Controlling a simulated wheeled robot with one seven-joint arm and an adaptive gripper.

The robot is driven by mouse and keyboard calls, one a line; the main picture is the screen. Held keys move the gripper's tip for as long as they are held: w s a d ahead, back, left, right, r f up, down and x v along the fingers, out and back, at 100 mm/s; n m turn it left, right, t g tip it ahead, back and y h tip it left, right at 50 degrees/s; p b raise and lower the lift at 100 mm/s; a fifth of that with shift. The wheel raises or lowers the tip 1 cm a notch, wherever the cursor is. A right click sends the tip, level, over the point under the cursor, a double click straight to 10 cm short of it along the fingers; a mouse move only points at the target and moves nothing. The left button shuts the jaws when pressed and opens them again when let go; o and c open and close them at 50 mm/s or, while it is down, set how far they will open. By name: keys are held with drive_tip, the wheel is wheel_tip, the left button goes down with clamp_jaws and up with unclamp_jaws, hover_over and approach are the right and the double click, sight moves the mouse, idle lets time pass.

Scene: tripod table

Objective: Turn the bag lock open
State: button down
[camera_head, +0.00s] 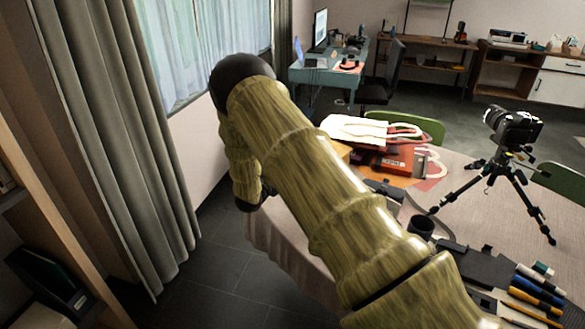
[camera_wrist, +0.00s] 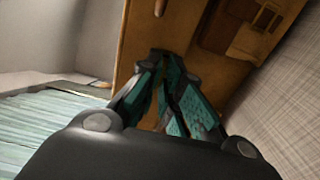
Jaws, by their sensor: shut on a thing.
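The brown bag (camera_wrist: 140,30) fills the upper middle of the wrist view, with a strap and buckle-like parts at its upper right. My gripper (camera_wrist: 174,62) reaches up to the bag with its teal-padded fingers close together. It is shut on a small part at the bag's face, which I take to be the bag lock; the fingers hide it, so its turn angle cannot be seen. In the head view my arm covers the gripper, and only a little brown surface (camera_head: 342,149) shows beside the arm, possibly the bag.
The round table (camera_head: 470,226) holds a camera on a tripod (camera_head: 500,165), a red box (camera_head: 402,160) with papers on it, a dark cup (camera_head: 421,227) and several pens at the lower right. Green chairs stand behind it. A curtain (camera_head: 115,130) hangs at the left.

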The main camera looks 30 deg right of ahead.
drive_tip(key=c, duration=1.6)
unclamp_jaws()
drive_tip(key=v, duration=1.2)
